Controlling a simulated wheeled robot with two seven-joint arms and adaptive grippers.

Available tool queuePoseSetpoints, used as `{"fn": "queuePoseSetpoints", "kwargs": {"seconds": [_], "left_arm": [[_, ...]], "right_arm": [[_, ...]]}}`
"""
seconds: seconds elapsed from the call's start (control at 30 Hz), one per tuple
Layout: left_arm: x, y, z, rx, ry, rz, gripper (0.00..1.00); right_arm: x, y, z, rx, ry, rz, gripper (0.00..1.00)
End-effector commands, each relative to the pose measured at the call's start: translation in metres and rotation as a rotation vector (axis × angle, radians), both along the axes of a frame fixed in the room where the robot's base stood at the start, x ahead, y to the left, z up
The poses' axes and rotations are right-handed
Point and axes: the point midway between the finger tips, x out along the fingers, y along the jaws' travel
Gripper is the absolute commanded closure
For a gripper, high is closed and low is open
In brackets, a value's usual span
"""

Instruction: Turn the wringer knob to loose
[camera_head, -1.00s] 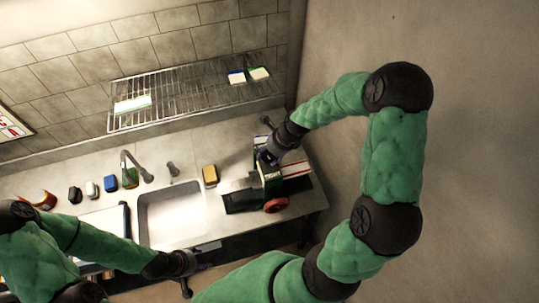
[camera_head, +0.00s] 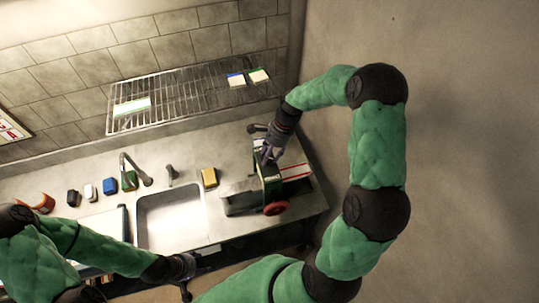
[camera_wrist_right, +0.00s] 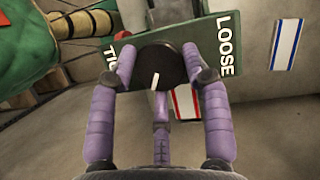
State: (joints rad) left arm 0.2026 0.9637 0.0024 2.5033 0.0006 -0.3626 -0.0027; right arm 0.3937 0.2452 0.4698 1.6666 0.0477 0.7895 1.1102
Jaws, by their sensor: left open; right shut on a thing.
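The green wringer (camera_head: 268,184) with a red wheel (camera_head: 276,208) stands at the right end of the counter. Its round black knob (camera_wrist_right: 158,58) fills the middle of the right wrist view, with a short white mark on its near face. Behind it, the green plate (camera_wrist_right: 206,30) carries the word LOOSE at right and a partly hidden "TI..." word at left. My right gripper (camera_head: 268,154) is shut on the knob, one purple finger on each side. My left gripper (camera_head: 188,266) is open and empty near the counter's front edge, away from the wringer.
A sink (camera_head: 168,218) with a faucet (camera_head: 130,168) lies left of the wringer. A wire rack (camera_head: 190,95) hangs above the counter. A wall closes the right side.

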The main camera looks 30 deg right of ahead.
Motion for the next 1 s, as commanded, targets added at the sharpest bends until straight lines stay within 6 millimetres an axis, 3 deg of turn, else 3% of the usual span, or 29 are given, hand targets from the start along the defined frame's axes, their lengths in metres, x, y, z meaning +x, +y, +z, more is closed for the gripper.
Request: {"fn": "queuePoseSetpoints", "kwargs": {"seconds": [1.0], "left_arm": [[0.0,0.0,-0.01,0.0,0.0,0.0,0.43]], "right_arm": [[0.007,0.005,0.001,-0.001,-0.004,0.966,0.84]]}}
